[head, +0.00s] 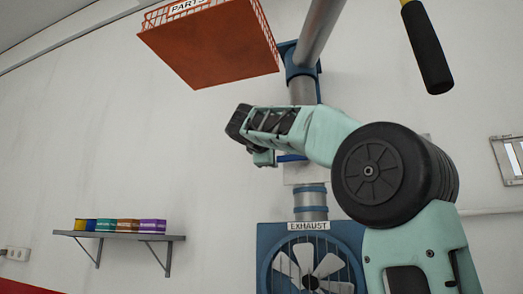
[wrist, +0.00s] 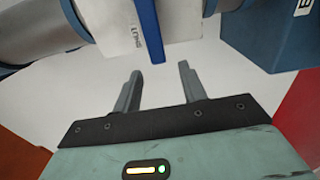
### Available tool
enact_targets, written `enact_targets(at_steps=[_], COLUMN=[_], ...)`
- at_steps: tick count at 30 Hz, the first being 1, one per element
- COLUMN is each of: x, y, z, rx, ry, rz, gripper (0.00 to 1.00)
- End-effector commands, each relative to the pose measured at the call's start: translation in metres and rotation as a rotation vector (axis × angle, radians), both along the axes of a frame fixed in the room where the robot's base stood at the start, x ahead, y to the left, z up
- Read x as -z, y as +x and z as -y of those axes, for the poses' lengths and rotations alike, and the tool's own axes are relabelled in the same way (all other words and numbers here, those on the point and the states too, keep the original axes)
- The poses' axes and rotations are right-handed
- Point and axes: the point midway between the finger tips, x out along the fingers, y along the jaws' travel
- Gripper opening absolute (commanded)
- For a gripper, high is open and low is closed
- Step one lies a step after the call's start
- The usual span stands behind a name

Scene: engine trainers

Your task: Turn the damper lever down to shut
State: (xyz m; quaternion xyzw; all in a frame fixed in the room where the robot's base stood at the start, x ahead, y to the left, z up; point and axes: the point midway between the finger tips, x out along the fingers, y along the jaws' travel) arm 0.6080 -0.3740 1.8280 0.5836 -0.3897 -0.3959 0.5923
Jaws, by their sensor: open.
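The damper lever (wrist: 148,30) is a blue bar in front of a pale damper box (wrist: 105,22) in the wrist view. Its free end points toward my gripper (wrist: 158,70). My gripper is open and empty; its two fingers stand apart, with the lever's end lined up between the tips and seemingly just past them. A small label, apparently "SHUT", is on the box beside the lever. In the head view my arm covers most of the damper; a bit of the blue lever (head: 291,158) and of the pale box (head: 303,176) shows below my wrist.
A grey duct (head: 318,35) runs up from the damper. Below is a blue EXHAUST fan housing (head: 350,233). An orange PARTS basket (head: 215,45) hangs close at upper left. A shelf (head: 120,236) with several coloured boxes is at left. A black-gripped handle (head: 427,48) hangs at upper right.

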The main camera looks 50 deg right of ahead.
Motion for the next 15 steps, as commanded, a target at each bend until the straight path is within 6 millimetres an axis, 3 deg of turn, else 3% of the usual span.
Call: enact_targets(at_steps=[9, 15], x=[0.003, 0.002], y=[-0.028, -0.04], z=[-0.07, -0.098], rx=[-0.005, -0.002], ry=[0.0, 0.001], rz=[0.001, -0.001], gripper=[0.42, 0.42])
